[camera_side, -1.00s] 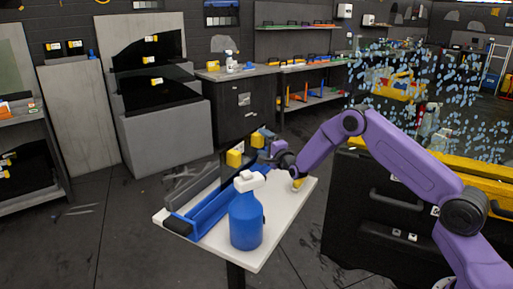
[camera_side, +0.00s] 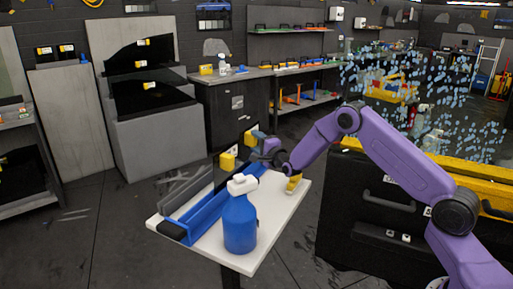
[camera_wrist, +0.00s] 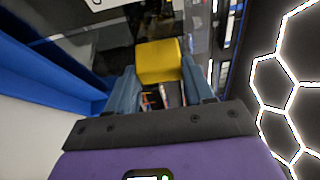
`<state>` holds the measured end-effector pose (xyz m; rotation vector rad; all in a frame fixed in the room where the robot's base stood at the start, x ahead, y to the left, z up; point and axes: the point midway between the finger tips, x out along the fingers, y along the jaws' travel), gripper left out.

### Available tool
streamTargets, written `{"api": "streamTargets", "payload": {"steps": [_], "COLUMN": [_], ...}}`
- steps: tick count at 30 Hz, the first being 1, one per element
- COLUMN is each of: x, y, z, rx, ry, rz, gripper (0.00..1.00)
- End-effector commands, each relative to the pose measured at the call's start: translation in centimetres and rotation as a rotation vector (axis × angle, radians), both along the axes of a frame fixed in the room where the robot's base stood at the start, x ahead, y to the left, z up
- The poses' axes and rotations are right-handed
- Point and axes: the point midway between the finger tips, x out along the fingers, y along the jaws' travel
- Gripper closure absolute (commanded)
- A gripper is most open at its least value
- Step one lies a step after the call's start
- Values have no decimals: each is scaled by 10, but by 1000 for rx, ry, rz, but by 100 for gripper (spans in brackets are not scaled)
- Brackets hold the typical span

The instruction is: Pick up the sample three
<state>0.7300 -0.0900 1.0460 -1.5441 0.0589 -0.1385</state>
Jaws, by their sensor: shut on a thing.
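My gripper (camera_side: 256,141) is at the far end of the white table, above the blue rack (camera_side: 205,204). In the wrist view its blue-grey fingers (camera_wrist: 160,90) are shut on a yellow block (camera_wrist: 158,58), which I take to be the handle of a sample. That block also shows in the side view (camera_side: 250,137). A white label (camera_side: 235,150) shows just left of it, its number too small to read. Another yellow block (camera_side: 227,162) is nearer, at the rack. The held sample's pane is mostly hidden in the side view.
A blue spray bottle (camera_side: 240,218) with a white head stands at the front of the white table (camera_side: 270,228). A small yellow item (camera_side: 293,184) is on its right edge. A black cabinet (camera_side: 362,205) stands to the right. The air above the rack is open.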

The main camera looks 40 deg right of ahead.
Motion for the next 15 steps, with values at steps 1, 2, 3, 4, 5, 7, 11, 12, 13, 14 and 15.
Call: {"api": "streamTargets", "payload": {"steps": [1,2,3,4,5,7,11,12,13,14,15], "x": [0,0,0,0,0,0,0,0,0,0,0], "y": [0,0,0,0,0,0,1,0,0,0,0], "z": [8,12,18,24,29,40,64,71,77,82,90], "rx": [0,0,0,0,-1,-1,0,0,0,0,0], "ry": [-3,-3,-3,-4,-5,-4,-5,-4,-5,-5,-5], "rz": [0,0,-1,-1,-1,0,1,0,0,0,0], "gripper": [90,90,90,90,90,90,90,90,90,90,90]}}
